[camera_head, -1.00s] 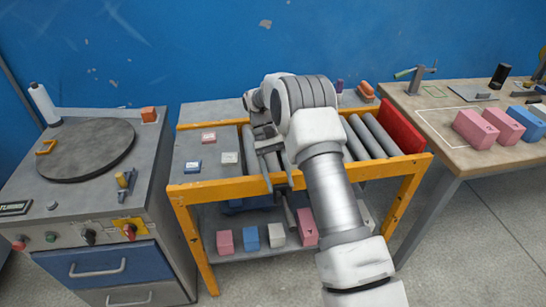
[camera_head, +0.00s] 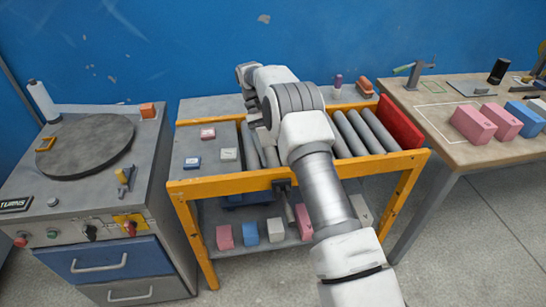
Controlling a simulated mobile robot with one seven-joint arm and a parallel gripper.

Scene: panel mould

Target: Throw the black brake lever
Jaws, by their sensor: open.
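A small dark piece (camera_head: 282,185), which may be the black brake lever, shows at the front rail of the yellow cart; which way it is thrown is too small to tell. A light rod hangs below it. My gripper (camera_head: 254,122) is open over the cart's top, at the left end of the rollers, above and behind the dark piece. It is partly hidden by my own arm, and its fingertips are hard to make out. Nothing shows between its jaws.
The yellow cart (camera_head: 222,187) carries grey rollers (camera_head: 362,132), a red plate (camera_head: 400,125) and small blocks. Its lower shelf holds several blocks. A machine cabinet (camera_head: 95,190) with a black knob (camera_head: 90,232) stands left. A workbench (camera_head: 440,138) with pink blocks stands right.

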